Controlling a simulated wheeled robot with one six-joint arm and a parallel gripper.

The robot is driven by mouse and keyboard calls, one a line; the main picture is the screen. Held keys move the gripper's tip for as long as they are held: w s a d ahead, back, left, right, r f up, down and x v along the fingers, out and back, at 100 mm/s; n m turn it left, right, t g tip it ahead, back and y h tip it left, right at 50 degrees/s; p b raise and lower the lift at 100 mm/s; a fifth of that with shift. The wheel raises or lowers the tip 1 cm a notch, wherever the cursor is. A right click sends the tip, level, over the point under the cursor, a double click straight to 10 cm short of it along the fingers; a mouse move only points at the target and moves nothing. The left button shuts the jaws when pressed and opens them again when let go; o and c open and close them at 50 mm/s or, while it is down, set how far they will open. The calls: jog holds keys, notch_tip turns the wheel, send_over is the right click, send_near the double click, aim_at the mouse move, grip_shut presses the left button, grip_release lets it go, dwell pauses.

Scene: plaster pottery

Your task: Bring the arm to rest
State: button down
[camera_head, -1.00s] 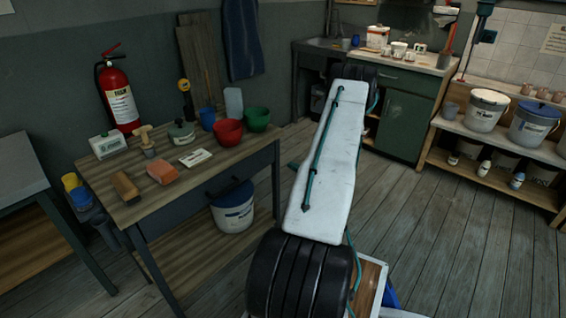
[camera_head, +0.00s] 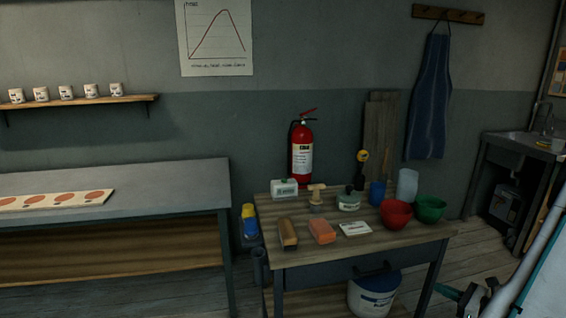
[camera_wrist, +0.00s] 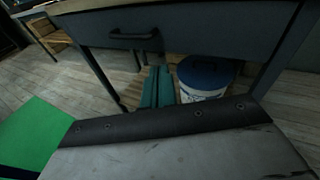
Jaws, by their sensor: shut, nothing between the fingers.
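My gripper (camera_wrist: 157,86) shows in the wrist view as two teal fingers side by side, shut and empty. They point toward the space under the wooden work table, whose dark drawer front (camera_wrist: 190,32) is ahead. In the head view my arm is at the lower right edge, mostly cut off. A dark and teal part beside it, low by the table's right leg, looks like my gripper (camera_head: 447,292).
The wooden table (camera_head: 290,258) holds bowls, a sponge, a brush and a fire extinguisher (camera_head: 302,150) stands behind. A lidded white bucket (camera_head: 372,298) is under it, close to my fingers in the wrist view (camera_wrist: 203,84). A grey bench (camera_head: 120,180) is at left.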

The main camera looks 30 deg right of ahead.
jog(key=w+a+r+n+g+y, duration=0.25)
jog(key=a+r+n+g, duration=0.55)
jog(key=a, duration=0.4)
jog(key=w+a+r+n+g+y, duration=0.1)
jog(key=a+r+n+g+y, duration=0.35)
jog(key=a+r+n, duration=0.65)
jog(key=s+a+r+n+h, duration=0.3)
jog(key=a+r+n, duration=0.1)
jog(key=a, duration=0.3)
jog(key=s+a+r+n+g+h, duration=0.1)
jog(key=s+a+r+n+h, duration=0.3)
jog(key=a, duration=0.3)
jog(key=s+a+r+n+g+h, duration=0.1)
jog(key=s+a+r+n+h, duration=0.2)
jog(key=a, duration=0.5)
notch_tip(320, 180, up, 3)
jog(key=s+n, duration=0.1)
jog(key=n, duration=0.1)
jog(key=shift+r+n, duration=0.15)
jog(key=shift+n, duration=0.25)
jog(key=shift+a, duration=0.1)
